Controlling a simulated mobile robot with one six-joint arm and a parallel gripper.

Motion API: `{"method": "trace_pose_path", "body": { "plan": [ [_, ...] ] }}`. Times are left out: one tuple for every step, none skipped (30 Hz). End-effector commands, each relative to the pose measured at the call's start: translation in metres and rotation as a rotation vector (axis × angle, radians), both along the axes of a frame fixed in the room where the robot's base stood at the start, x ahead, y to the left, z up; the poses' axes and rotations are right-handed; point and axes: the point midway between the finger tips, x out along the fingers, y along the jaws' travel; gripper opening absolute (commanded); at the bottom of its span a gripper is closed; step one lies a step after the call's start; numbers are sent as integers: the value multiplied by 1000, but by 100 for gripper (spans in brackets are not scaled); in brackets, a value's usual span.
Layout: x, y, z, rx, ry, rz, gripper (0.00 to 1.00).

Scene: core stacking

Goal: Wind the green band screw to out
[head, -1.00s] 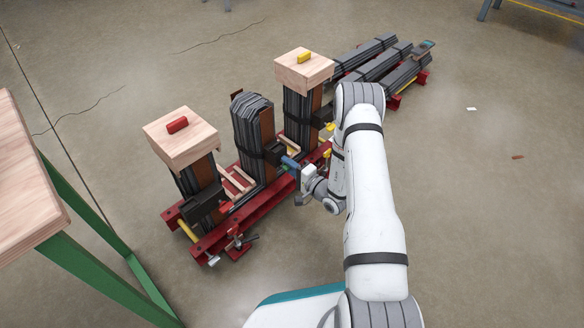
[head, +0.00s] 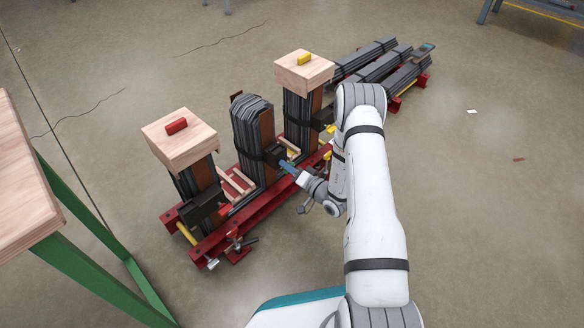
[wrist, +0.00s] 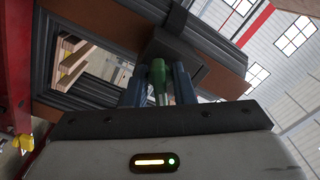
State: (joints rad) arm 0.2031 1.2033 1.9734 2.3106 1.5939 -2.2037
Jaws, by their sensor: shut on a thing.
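The green band screw (wrist: 158,75) shows in the wrist view, standing out from a dark block (wrist: 180,48) on the band around the middle core stack (head: 252,125). My gripper (wrist: 158,85) is shut on the green screw, with one blue finger on each side of it. In the head view my gripper (head: 288,167) reaches the middle stack from the right. The screw itself is hidden there by the fingers and wrist.
A left stack under a wooden block with a red piece (head: 177,125) and a right stack under a wooden block with a yellow piece (head: 304,58) flank the middle one. All stand on a red frame (head: 250,211). A green-legged table (head: 90,245) is at left.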

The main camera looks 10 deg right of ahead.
Motion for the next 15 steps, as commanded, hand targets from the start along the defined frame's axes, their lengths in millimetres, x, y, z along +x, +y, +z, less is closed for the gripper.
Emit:
{"method": "trace_pose_path", "body": {
  "plan": [
    [3,-2,2,-12,-14,-7,0],
    [3,-2,2,-14,-16,-7,0],
    [3,-2,2,-14,-16,-7,0],
    [3,-2,2,-14,-16,-7,0],
    [3,-2,2,-14,-16,-7,0],
    [3,-2,2,-14,-15,-7,0],
    [3,-2,2,-14,-15,-6,0],
    [3,-2,2,-14,-15,-6,0],
    [3,-2,2,-17,-17,-6,0],
    [3,-2,2,-24,-23,-6,0],
    [3,-2,2,-38,-33,-6,0],
    [3,-2,2,-66,-53,-6,0],
    [3,-2,2,-92,-72,-6,0],
    [3,-2,2,-123,-94,-6,0],
    [3,-2,2,-165,-125,-6,0]
  ]
}}
